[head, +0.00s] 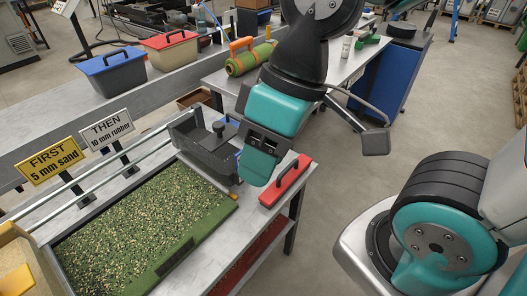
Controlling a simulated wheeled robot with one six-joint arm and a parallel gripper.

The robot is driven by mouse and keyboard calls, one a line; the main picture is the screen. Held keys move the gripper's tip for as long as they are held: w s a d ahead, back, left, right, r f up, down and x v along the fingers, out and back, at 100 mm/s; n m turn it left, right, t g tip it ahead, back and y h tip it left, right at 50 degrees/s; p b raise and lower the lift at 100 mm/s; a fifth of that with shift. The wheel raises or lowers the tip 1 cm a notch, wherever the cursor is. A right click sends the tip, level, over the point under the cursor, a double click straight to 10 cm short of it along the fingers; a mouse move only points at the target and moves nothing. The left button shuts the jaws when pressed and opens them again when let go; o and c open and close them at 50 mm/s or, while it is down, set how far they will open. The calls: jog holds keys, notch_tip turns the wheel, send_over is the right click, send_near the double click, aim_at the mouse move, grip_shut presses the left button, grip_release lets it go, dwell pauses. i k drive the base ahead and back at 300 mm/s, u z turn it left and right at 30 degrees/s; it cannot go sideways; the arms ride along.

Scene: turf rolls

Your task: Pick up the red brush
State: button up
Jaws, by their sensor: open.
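My gripper (256,167) is at the lower end of my arm, just left of and above the brush in the picture. It is open and holds nothing that I can see. Its fingertips are hard to make out, and I cannot tell how high it is above the bench. The brush shows almost whole, apart from the gripper.
A dark box (207,148) stands behind the turf tray. Two signs, yellow (53,165) and grey (107,130), stand at the left. Lidded bins, blue (110,70) and red (170,46), stand on the long bench. A green roll (249,60) lies farther back. Open floor is at right.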

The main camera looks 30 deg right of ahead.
aim_at(288, 177)
jog(key=u, duration=1.6)
jog(key=i, duration=0.7)
jog(key=z, duration=2.75)
